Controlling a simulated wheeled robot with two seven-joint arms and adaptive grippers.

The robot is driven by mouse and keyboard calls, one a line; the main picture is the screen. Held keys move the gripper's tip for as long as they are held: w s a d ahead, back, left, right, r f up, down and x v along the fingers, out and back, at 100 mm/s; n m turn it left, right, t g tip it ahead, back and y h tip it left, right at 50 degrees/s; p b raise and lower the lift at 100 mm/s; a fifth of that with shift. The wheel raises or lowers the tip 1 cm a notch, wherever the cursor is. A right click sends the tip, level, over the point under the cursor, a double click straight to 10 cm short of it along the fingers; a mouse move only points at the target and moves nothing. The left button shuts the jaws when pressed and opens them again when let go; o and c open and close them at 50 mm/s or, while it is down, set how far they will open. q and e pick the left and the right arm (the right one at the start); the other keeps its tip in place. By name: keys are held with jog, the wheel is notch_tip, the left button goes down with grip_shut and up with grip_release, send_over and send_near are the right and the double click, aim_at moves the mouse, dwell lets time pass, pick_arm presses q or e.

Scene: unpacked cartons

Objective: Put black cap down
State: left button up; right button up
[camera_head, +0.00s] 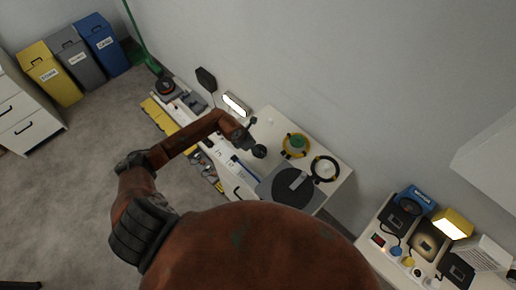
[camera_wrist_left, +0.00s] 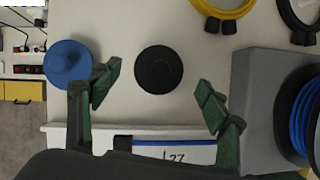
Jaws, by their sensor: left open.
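The black cap (camera_wrist_left: 159,69) is a round dark disc with a raised middle, lying flat on the pale table top (camera_wrist_left: 190,55). In the head view the black cap (camera_head: 259,151) shows as a small dark disc beside my left gripper (camera_head: 248,133). In the left wrist view my left gripper (camera_wrist_left: 158,87) is open, its green-padded fingers wide apart on either side of the cap with clear gaps. Neither finger touches the cap. My right gripper is not in view.
A blue cap (camera_wrist_left: 67,63) lies close by the left finger in the wrist view. A grey box with a blue coil (camera_wrist_left: 255,100) stands at the right. A yellow cable ring (camera_wrist_left: 228,8) and a black ring (camera_wrist_left: 296,20) lie behind. A labelled white strip (camera_wrist_left: 175,150) runs along the front.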

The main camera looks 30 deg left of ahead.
pick_arm(q)
jog(key=v, duration=0.8)
jog(key=shift+r, duration=0.15)
jog(key=shift+s, duration=0.1)
